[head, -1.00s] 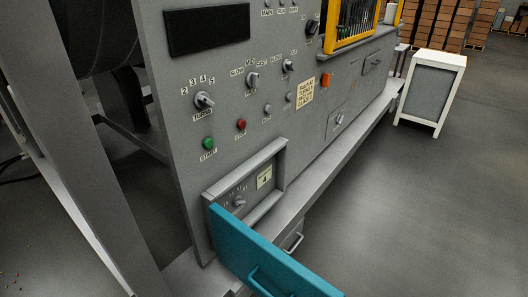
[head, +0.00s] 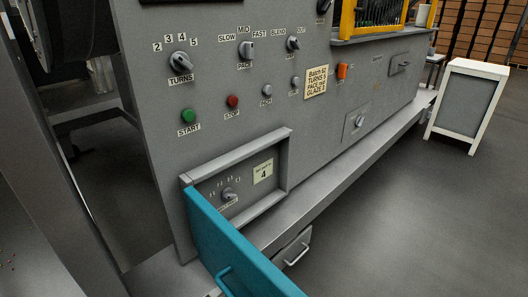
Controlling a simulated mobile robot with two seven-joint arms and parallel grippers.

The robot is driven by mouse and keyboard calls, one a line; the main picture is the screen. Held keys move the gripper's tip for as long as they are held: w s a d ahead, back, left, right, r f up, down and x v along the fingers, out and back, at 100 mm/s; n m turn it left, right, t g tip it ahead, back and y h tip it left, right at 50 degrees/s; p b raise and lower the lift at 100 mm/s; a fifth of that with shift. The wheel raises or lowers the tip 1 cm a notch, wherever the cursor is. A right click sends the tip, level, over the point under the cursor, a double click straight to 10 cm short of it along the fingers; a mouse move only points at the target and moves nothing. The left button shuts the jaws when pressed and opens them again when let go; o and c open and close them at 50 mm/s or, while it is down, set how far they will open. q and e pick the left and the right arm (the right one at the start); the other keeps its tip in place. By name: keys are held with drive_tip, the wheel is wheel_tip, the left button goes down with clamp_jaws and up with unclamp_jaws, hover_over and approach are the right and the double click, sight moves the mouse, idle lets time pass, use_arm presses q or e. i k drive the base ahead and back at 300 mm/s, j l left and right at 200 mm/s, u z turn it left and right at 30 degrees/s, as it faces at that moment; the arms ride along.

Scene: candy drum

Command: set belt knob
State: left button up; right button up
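The likely belt knob (head: 229,194) is a small grey knob in a recessed compartment low on the grey machine panel. Tiny marks arc above it, too small to read, and its own label is not legible. A cream card (head: 263,172) reading 4 is fixed to its right. The teal door (head: 240,252) of this compartment stands open toward me, with a bar handle (head: 224,281). Neither of my grippers shows in the head view.
Above are the TURNS knob (head: 180,62), PACE knob (head: 247,49), green START button (head: 188,116), red STOP button (head: 232,101) and a batch note (head: 316,81). A ledge (head: 340,175) runs along the machine. A white-framed cabinet (head: 466,105) stands right; floor between is clear.

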sight(227, 194)
drive_tip(key=i+l+u, duration=0.2)
drive_tip(key=i+u, duration=0.15)
drive_tip(key=u, duration=0.15)
drive_tip(key=i+l+u, duration=0.3)
drive_tip(key=u, duration=0.15)
drive_tip(key=i+l+u, duration=0.25)
drive_tip(key=l+u, duration=0.25)
drive_tip(key=i+l+u, duration=0.2)
drive_tip(key=l+u, duration=0.3)
drive_tip(key=j, duration=0.1)
